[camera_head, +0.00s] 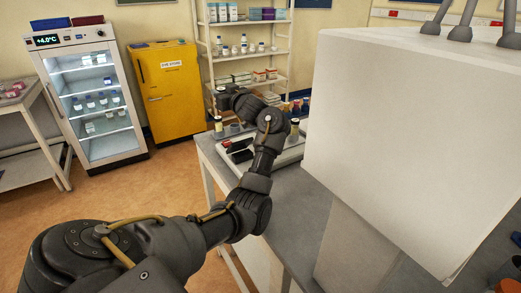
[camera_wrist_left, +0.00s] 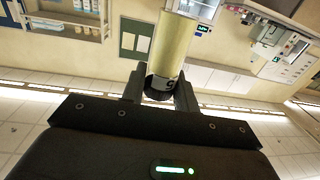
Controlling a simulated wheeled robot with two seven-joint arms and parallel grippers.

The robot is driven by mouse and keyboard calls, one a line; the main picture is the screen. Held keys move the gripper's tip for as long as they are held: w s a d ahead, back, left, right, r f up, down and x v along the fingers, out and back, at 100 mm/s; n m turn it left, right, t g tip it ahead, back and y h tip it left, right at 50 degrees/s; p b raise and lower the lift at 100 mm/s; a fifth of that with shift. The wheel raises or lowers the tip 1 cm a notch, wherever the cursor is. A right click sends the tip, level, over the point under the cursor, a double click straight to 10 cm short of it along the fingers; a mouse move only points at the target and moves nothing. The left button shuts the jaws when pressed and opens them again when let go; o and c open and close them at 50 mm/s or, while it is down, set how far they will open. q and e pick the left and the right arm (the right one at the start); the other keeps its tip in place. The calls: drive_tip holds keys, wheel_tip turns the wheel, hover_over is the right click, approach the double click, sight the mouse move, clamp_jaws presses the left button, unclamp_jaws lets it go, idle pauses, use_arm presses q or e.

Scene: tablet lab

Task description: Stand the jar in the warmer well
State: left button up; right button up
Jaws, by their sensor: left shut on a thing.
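My left gripper (camera_wrist_left: 160,90) is shut on the jar (camera_wrist_left: 172,50), a pale yellow cylinder with a dark cap, in the left wrist view. The fingers close on both sides of the cap end, and the body reaches away toward the top of the picture. In the head view my left arm (camera_head: 256,180) reaches over the bench; its hand is small there and the fingertips are unclear. A small yellowish jar-like thing (camera_head: 218,127) shows below the hand; I cannot tell if it is the held jar. I cannot make out the warmer well. My right gripper is not in view.
A large white box (camera_head: 400,130) blocks the right of the head view and hides part of the grey bench (camera_head: 290,205). Another small yellowish bottle (camera_head: 294,128) stands right of my arm. A shelf rack (camera_head: 250,52), yellow cabinet (camera_head: 168,90) and glass-door fridge (camera_head: 95,100) stand behind.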

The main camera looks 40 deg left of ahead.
use_arm(q)
drive_tip(key=w+d+f+p, duration=0.1)
drive_tip(key=d+f, duration=0.3)
drive_tip(key=w+d+f+p, duration=0.1)
drive_tip(key=w+d+f, duration=0.1)
drive_tip(key=d+f, duration=0.2)
drive_tip(key=w+d+f+p, duration=0.2)
drive_tip(key=d+f, duration=0.2)
drive_tip(key=d, duration=0.1)
drive_tip(key=shift+w+f, duration=0.2)
drive_tip(key=shift+f, duration=0.3)
drive_tip(key=shift+f, duration=0.1)
drive_tip(key=o, duration=0.7)
